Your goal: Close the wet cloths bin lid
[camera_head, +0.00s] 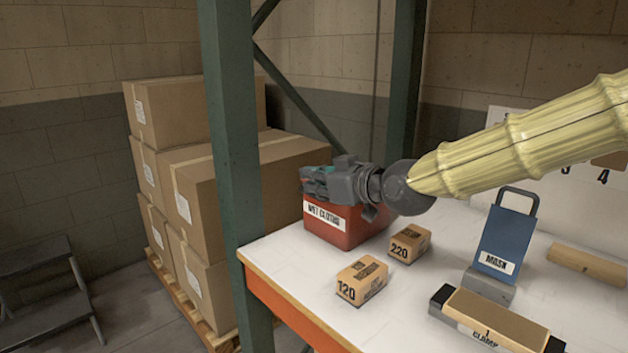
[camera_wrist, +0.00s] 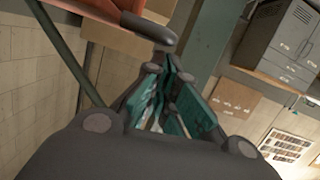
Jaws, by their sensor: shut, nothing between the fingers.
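The wet cloths bin (camera_head: 342,230) is a red box with a white label, on the left back part of the white table in the head view. My gripper (camera_head: 312,180) lies across the top of the bin, pointing left, and hides most of that top. I cannot tell the lid's position, or whether my gripper touches it. In the wrist view, my gripper's teal-padded fingers (camera_wrist: 165,75) are together with nothing held. A red surface, likely the bin (camera_wrist: 105,8), shows at the top edge with a dark grey rounded bar (camera_wrist: 150,28) beside it.
Small boxes marked 120 (camera_head: 361,282) and 220 (camera_head: 410,244) stand in front of the bin. A blue mask holder (camera_head: 506,240) and a clamp block (camera_head: 497,322) are to the right. A green post (camera_head: 232,150) rises at the table's left edge. Stacked cartons (camera_head: 215,190) stand behind it.

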